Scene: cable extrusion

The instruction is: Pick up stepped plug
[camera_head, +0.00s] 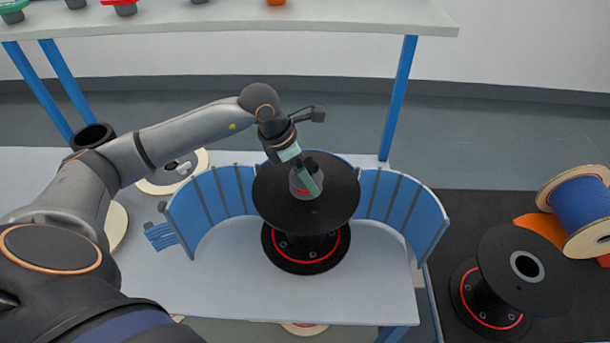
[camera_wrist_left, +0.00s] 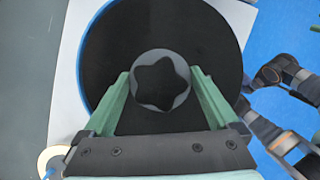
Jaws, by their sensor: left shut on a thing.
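The stepped plug (camera_head: 299,184) is a grey round piece on the centre of a black spool (camera_head: 335,208) standing on the light table. In the left wrist view the plug (camera_wrist_left: 162,80) shows from above, with a dark star-shaped knob over the spool's black disc (camera_wrist_left: 210,30). My left gripper (camera_head: 309,181) reaches down to it from above. In the left wrist view its green fingers (camera_wrist_left: 161,88) are closed on the plug from both sides. The plug's lower part is hidden. My right gripper is not in view.
A curved blue slatted guard (camera_head: 400,205) stands around the spool. At the right, a second black spool (camera_head: 500,265) and a spool of blue cable (camera_head: 582,210) stand on a dark surface. A white shelf (camera_head: 350,18) with several small parts is at the back.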

